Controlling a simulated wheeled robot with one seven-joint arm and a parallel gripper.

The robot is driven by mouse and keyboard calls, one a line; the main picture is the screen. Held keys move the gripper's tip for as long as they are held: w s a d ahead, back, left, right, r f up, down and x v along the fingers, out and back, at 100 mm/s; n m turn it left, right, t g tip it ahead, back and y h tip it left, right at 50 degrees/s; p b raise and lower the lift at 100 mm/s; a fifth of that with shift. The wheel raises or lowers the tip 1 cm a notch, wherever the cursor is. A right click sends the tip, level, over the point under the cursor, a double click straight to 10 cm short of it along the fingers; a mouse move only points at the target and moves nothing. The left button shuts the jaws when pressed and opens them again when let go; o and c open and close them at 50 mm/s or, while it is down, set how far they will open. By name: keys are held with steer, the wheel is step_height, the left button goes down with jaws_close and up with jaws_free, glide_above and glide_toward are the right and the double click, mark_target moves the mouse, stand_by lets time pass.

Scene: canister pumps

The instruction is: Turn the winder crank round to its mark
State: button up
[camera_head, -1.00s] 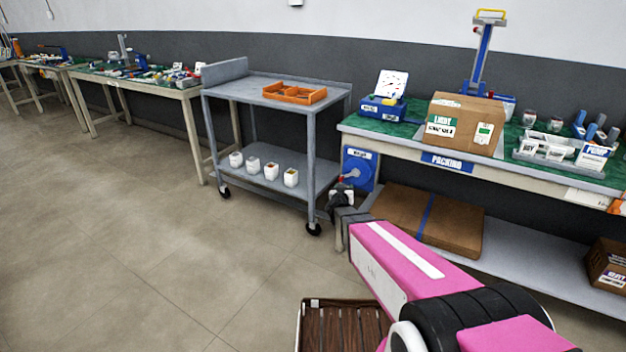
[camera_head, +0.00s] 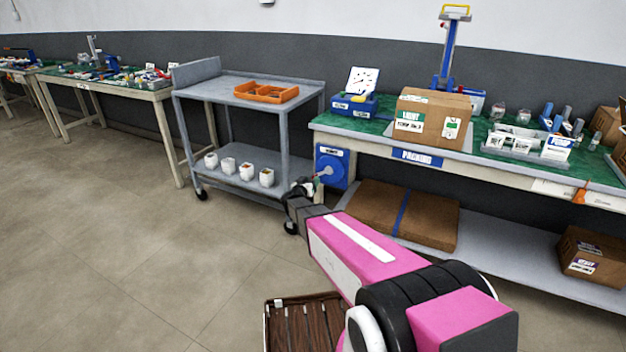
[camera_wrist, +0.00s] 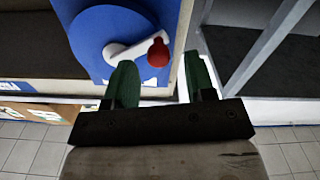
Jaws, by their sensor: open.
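The winder is a blue plate (camera_head: 331,168) on the left end of the packing bench. In the wrist view, the blue plate (camera_wrist: 100,22) carries a white crank arm (camera_wrist: 128,49) with a red knob (camera_wrist: 158,52) at its end, pointing right. My gripper (camera_wrist: 155,80) is open, its two green fingers apart, just short of the red knob, which lies beyond the gap between them. Nothing is between the fingers. In the head view my gripper (camera_head: 303,187) is in front of the winder and partly covers the crank. I cannot make out the mark.
A grey cart (camera_head: 225,86) with an orange tray (camera_head: 266,92) stands close on the left of the winder. The packing bench (camera_head: 480,172) holds a cardboard box (camera_head: 433,118). A flat carton (camera_head: 400,215) lies on its lower shelf. Open floor (camera_head: 110,260) lies to the left.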

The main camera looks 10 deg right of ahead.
steer(key=shift+x, duration=1.4)
jaws_close()
